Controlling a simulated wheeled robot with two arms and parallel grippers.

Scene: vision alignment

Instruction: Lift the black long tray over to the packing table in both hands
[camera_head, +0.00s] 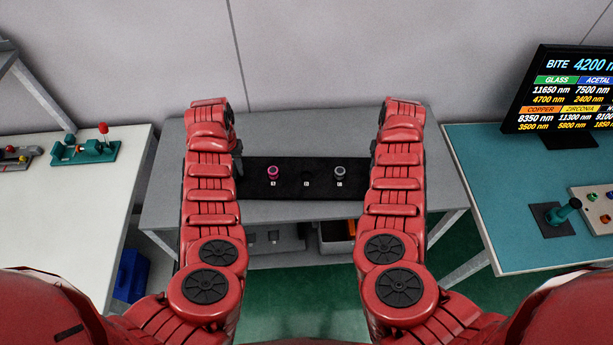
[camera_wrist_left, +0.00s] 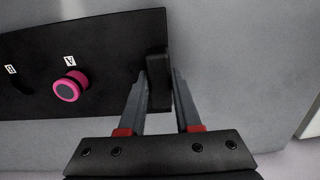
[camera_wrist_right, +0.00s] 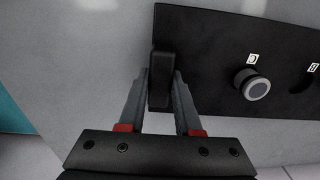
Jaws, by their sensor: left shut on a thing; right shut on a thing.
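The black long tray (camera_head: 322,189) lies level across the grey table in the head view; I cannot tell whether it touches the top. It holds a pink-capped peg (camera_head: 273,172) at its left slot and a grey-capped peg (camera_head: 340,172) at its right slot; the middle slot is empty. My left gripper (camera_head: 238,162) is shut on the tray's left end handle, which shows between its fingers in the left wrist view (camera_wrist_left: 158,82). My right gripper (camera_wrist_right: 160,90) is shut on the right end handle; its fingertips are mostly hidden by my arm in the head view.
The grey table (camera_head: 300,218) has a lower shelf with a grey bin (camera_head: 335,238). A white table (camera_head: 75,190) with fixtures (camera_head: 90,150) is at left. A teal-topped table (camera_head: 490,195) at right carries a monitor (camera_head: 575,95) and a joystick (camera_head: 560,212). A blue bin (camera_head: 132,275) sits low at left.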

